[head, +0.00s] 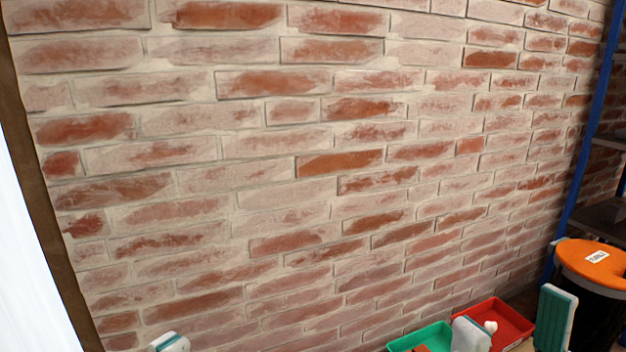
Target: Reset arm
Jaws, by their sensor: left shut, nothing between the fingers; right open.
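My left gripper (170,342) shows only as a small white and teal tip at the bottom edge, left of centre. It is shut and empty, and the rest of it is out of view. My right gripper (513,330) is at the bottom right. Its two white and teal fingers stand wide apart with nothing held between them. The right gripper's fingers overlap the view of a red tray and a green tray behind them.
A brick wall (300,165) fills most of the view. The red tray (519,310) and green tray (405,343) sit low at its foot. A black bin with an orange lid (580,265) stands at the right, beside a blue-posted shelf (588,130).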

